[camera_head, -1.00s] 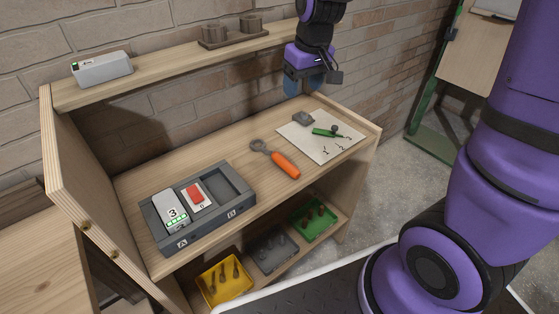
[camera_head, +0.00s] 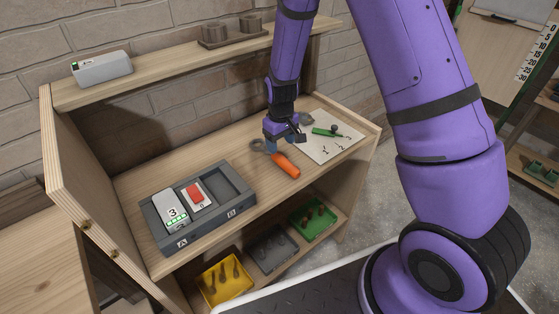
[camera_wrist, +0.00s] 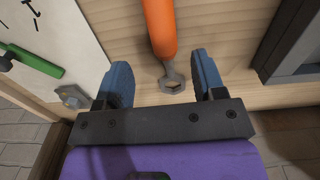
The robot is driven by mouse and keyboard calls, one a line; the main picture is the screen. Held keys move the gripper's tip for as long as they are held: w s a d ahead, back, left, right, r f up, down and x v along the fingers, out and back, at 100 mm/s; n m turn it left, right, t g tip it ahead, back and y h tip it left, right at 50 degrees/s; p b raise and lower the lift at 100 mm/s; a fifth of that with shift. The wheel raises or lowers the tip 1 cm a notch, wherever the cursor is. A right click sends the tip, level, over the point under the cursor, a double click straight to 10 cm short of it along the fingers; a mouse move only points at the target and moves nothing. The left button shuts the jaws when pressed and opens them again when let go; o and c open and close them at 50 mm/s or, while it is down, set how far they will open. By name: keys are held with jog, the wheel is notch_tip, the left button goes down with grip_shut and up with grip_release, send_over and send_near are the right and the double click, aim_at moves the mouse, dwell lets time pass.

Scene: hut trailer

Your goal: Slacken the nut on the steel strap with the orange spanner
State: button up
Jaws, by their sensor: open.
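The orange spanner (camera_head: 286,166) lies flat on the wooden worktop, its grey ring end partly behind my gripper in the head view. In the wrist view, the spanner (camera_wrist: 160,28) shows its orange handle and grey ring end between my fingers. My gripper (camera_wrist: 161,62) is open and empty, its blue fingers on either side of the spanner near the ring end. In the head view my gripper (camera_head: 285,146) hangs low over it. A small grey metal piece (camera_wrist: 72,97), seemingly the steel strap with its nut, sits by the white sheet; in the head view it is partly hidden.
The white sheet (camera_head: 335,146) with a green tool (camera_head: 324,132) lies right of the spanner. A grey tray (camera_head: 212,222) with a white numbered box and a red-topped piece is at left. Yellow, grey and green bins sit below. An upper shelf (camera_head: 150,73) runs behind.

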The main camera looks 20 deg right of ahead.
aim_at(280, 156)
jog(key=shift+s+a+f, duration=0.1)
jog(key=shift+f, duration=1.65)
jog(key=shift+s+a+f, duration=0.1)
jog(key=shift+f, duration=1.65)
grip_shut()
jog(key=shift+r, duration=0.15)
